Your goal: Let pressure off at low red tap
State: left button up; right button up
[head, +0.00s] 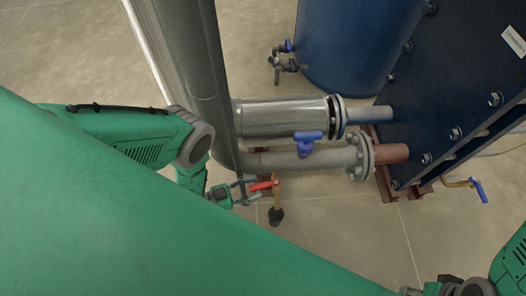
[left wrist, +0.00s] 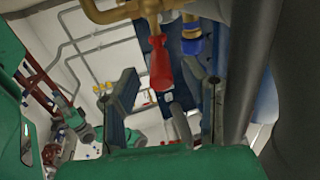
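The low red tap handle (head: 262,186) sits on a small brass valve (head: 276,191) under the grey flanged pipe. My left gripper (head: 247,191) reaches it from the left, its fingers close around the handle's end. In the left wrist view, the red handle (left wrist: 160,62) hangs from brass piping (left wrist: 115,10), and the left gripper (left wrist: 163,95) is open with its two dark fingers apart. The handle shows between the fingers there; I cannot tell whether they touch it. Part of my right arm shows at the lower right of the head view; its fingers are not clear.
A blue-handled valve (head: 307,142) stands on the grey pipe (head: 310,160) just above the red tap. A thick vertical pipe (head: 200,70) rises beside my left arm. The blue plate exchanger (head: 430,90) fills the right side.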

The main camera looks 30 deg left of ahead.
pick_arm(q)
jog(key=v, duration=0.8)
jog(key=shift+d, duration=0.1)
